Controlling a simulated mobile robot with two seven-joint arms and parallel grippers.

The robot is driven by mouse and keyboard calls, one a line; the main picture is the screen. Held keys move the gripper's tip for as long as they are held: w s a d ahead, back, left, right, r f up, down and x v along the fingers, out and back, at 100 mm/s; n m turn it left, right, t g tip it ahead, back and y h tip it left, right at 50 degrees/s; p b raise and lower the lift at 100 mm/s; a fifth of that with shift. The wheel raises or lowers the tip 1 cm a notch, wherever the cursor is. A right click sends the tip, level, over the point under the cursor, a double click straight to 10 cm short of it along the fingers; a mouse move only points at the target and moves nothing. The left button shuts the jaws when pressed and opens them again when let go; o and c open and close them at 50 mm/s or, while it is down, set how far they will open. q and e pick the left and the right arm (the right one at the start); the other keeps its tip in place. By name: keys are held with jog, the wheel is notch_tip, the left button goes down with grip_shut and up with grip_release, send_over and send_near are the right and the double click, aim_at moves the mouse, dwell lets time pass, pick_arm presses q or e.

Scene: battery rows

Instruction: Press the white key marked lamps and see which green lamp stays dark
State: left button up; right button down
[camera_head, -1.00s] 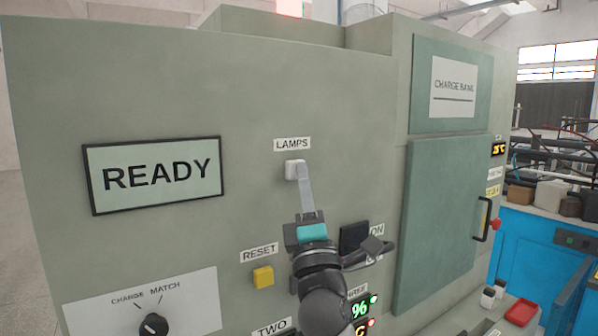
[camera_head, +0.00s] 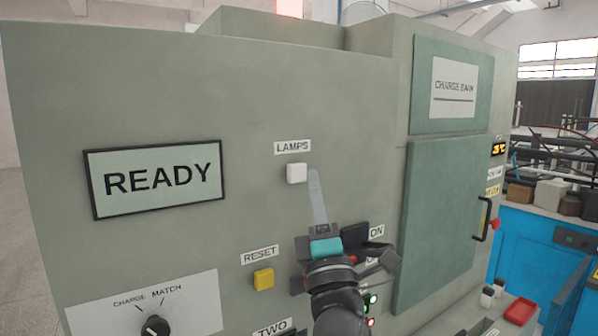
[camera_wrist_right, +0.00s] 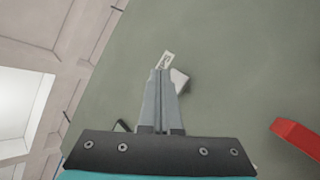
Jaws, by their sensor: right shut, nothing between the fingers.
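The white key (camera_head: 297,173) sits on the green-grey cabinet front, under the label LAMPS (camera_head: 292,147). My right gripper (camera_head: 314,174) is shut and empty, its fingertips just right of the key and seemingly apart from it. In the right wrist view the closed fingers (camera_wrist_right: 160,74) point at the label, with the white key (camera_wrist_right: 180,80) beside them, partly hidden. Green lamps (camera_head: 370,299) show lit low on the cabinet by my right arm; the arm hides part of the lamp area. My left gripper is not in view.
A yellow RESET key (camera_head: 263,278) is below left of my gripper. A black key (camera_head: 354,236) by the label ON is close to its right. A READY screen (camera_head: 155,179) and a dial (camera_head: 155,326) are at left. A door handle (camera_head: 482,219) sticks out at right.

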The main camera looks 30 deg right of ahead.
jog(key=shift+s+d+p, duration=0.1)
jog(key=shift+s+p, duration=0.2)
jog(key=shift+s, duration=1.4)
